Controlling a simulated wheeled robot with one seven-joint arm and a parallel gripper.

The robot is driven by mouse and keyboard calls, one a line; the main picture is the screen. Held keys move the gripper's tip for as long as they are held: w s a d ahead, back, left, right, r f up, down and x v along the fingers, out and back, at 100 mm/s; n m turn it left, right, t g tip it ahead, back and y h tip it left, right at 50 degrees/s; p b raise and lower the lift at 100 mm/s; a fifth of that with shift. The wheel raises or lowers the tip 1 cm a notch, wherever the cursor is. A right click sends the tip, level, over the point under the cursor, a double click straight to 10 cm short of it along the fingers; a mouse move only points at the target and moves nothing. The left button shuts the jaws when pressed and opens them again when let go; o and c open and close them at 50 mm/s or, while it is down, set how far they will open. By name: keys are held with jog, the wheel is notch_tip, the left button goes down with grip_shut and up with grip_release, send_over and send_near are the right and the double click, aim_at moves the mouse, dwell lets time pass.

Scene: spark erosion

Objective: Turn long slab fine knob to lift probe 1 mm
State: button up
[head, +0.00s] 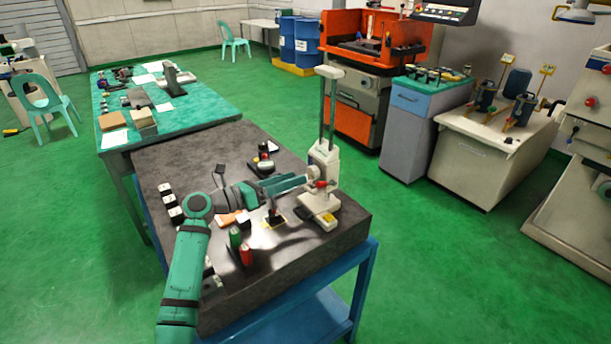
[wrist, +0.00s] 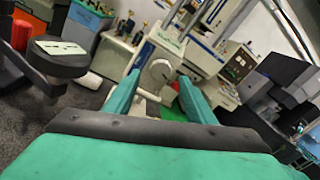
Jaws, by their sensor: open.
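The height gauge (head: 326,165) is a pale stand with twin upright columns at the right end of the dark slab (head: 312,262). A round pale knob (wrist: 160,70) on it faces me in the wrist view. A red knob (head: 320,184) sits low on its body. My gripper (head: 303,178) reaches it from the left. In the wrist view its two teal fingers (wrist: 159,82) are open, one on each side of the round knob, which appears between and beyond the tips. I cannot tell whether they touch it. The probe tip is not clear.
A green-topped table (head: 190,122) adjoins behind. The green floor (head: 440,260) right of the slab is clear.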

aim_at(310, 173)
jog(key=x, duration=0.5)
jog(key=shift+d, duration=0.1)
jog(key=c, duration=1)
